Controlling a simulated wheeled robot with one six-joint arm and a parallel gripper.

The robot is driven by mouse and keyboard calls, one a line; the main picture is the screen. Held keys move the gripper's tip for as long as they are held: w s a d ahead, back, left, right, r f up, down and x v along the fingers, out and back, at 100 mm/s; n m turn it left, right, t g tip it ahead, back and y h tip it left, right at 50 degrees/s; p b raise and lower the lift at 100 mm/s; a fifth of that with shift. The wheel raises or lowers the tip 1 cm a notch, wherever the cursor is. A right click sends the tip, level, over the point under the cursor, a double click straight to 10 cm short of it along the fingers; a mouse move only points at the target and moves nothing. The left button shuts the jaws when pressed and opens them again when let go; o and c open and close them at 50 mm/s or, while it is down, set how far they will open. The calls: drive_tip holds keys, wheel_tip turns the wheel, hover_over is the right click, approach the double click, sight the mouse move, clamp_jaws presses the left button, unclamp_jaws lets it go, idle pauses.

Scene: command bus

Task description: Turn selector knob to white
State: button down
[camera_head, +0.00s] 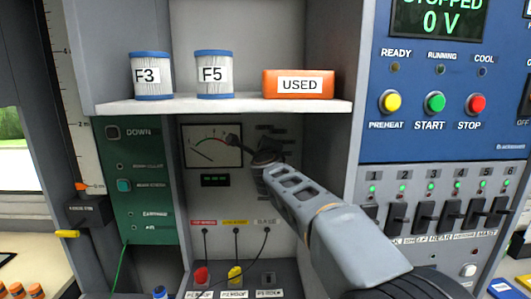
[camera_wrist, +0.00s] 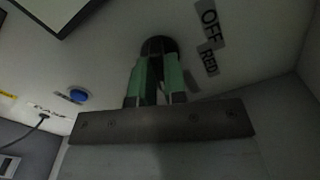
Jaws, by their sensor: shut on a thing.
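The selector knob (camera_wrist: 157,45) is a round black knob on the grey panel, at the top middle of the wrist view. My gripper (camera_wrist: 157,68) has its green fingers closed around it, and they hide part of it. Labels OFF (camera_wrist: 208,20) and RED (camera_wrist: 208,62) lie to the right of the knob. Other labels near it are partly hidden or unreadable, and I see no readable white label. In the head view, my gripper (camera_head: 262,156) is at the panel just right of the meter, where it covers the knob.
An analog meter (camera_head: 212,146) is left of my gripper. Above is a shelf (camera_head: 215,106) with filters F3 (camera_head: 153,85) and F5 (camera_head: 213,84) and an orange USED box (camera_head: 298,85). Below are cable sockets (camera_head: 236,275). Breaker switches (camera_head: 424,214) stand to the right.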

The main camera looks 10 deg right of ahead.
drive_tip(key=shift+m, duration=0.8)
drive_tip(key=c, duration=1.2)
unclamp_jaws()
drive_tip(key=shift+o, duration=0.2)
drive_tip(key=shift+s, duration=0.1)
drive_tip(key=s+a, duration=0.2)
drive_tip(key=s, duration=1.1)
drive_tip(key=shift+s+a+b, duration=0.2)
drive_tip(key=shift+a+b, duration=0.15)
